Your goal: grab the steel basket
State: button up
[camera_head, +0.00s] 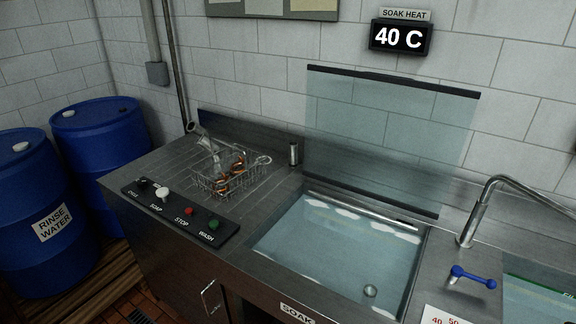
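The steel basket (210,188) is a small wire basket on the ridged steel drainboard, left of the soak tank. It holds metal parts (222,165), some pipe-like and some with orange-brown pieces. One part sticks up beyond the rim at the upper left. A looped wire end, perhaps a handle, shows at the basket's right side. My gripper is not in view.
A control panel (180,213) with a white knob and coloured buttons lies in front of the basket. The soak tank (335,250) holds water, its glass lid (390,140) raised. A faucet (475,215) and blue valve handle (472,276) are right. Blue barrels (100,140) stand left.

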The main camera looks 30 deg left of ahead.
aim_at(232, 146)
jog(key=u, duration=1.75)
jog(key=k, duration=1.3)
jog(key=u, duration=0.75)
jog(key=i, duration=1.3)
jog(key=u, duration=0.55)
jog(key=i, duration=1.5)
jog(key=z, duration=0.85)
jog(key=i, duration=0.85)
jog(key=z, duration=1.45)
jog(key=i, duration=0.4)
jog(key=z, duration=0.3)
